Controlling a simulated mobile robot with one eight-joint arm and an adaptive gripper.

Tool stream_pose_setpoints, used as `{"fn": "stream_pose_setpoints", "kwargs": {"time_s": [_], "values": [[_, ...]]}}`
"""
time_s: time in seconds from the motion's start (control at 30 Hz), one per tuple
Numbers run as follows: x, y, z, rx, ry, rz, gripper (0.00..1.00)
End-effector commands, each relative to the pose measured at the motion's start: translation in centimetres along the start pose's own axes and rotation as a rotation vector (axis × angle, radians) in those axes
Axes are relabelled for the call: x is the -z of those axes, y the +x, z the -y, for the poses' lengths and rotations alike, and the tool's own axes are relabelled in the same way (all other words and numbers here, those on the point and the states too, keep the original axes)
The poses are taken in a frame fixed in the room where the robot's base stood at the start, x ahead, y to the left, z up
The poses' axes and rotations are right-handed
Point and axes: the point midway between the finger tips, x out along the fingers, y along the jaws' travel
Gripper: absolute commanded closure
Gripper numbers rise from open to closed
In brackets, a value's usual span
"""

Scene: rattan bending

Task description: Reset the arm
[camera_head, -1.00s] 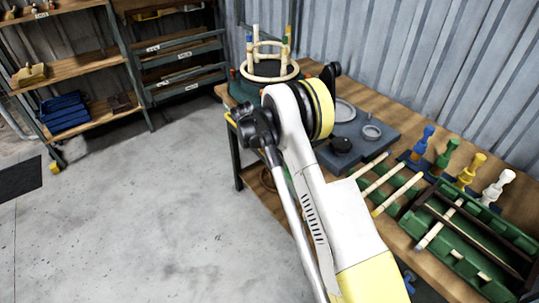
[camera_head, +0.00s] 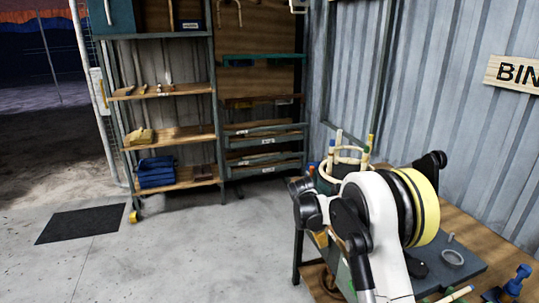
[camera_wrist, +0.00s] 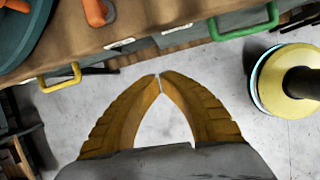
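My gripper (camera_wrist: 159,77) shows in the wrist view with its two yellow-orange fingers curved inward and their tips meeting. Nothing is between the fingers, and bare grey floor shows in the gap behind them. My white and yellow arm fills the lower right of the head view, over the wooden workbench (camera_head: 463,228). The gripper itself cannot be made out in the head view.
The bench edge (camera_wrist: 130,35) crosses the top of the wrist view, with a yellow handle (camera_wrist: 59,78) and green handle (camera_wrist: 244,30). A ring-shaped rattan frame (camera_head: 349,154) stands on the bench behind my arm. Shelving (camera_head: 170,135) stands at the back; the left floor is open.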

Motion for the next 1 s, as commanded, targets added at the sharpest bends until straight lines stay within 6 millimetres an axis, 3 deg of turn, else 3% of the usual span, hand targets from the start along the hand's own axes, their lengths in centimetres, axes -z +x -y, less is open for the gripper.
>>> {"fn": "stream_pose_setpoints", "kwargs": {"time_s": [0.2, 0.37, 0.5, 0.73, 0.9, 1.0], "values": [[-2.5, -10.0, 4.3, -0.09, 0.332, -0.072, 1.0], [-3.3, -16.3, 9.2, -0.148, 0.608, -0.151, 1.0], [-3.4, -20.4, 14.2, -0.186, 0.85, -0.233, 1.0], [-2.1, -24.2, 23.2, -0.217, 1.25, -0.394, 1.0], [-0.4, -24.7, 29.0, -0.214, 1.524, -0.523, 1.0], [0.5, -24.3, 31.4, -0.204, 1.648, -0.586, 1.0]]}}
